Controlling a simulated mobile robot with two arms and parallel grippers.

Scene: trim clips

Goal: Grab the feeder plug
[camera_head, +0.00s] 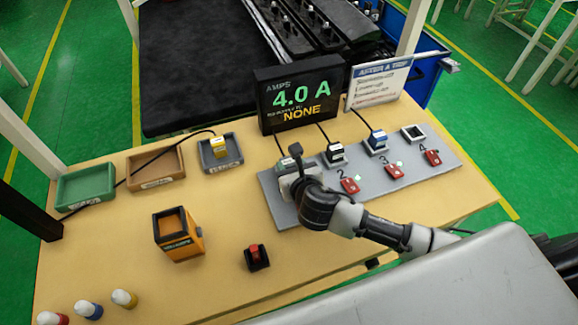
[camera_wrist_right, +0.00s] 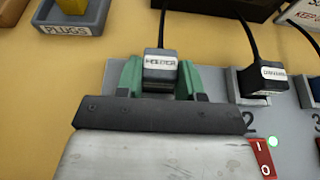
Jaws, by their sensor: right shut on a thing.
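The feeder plug (camera_wrist_right: 161,68) is a dark grey block with a white label and a black cable running up from it. It sits between the two green fingers of my right gripper (camera_wrist_right: 161,80), which is shut on it. In the head view my right gripper (camera_head: 290,168) is at the left end of the grey socket strip (camera_head: 447,177), by the first position. The gripper covers that position, so I cannot tell whether the plug is seated in a socket. My left gripper is not in view.
Red switches (camera_head: 393,172) line the strip's front. An amps display (camera_head: 298,95) stands behind. An orange box (camera_head: 178,236) is at left.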

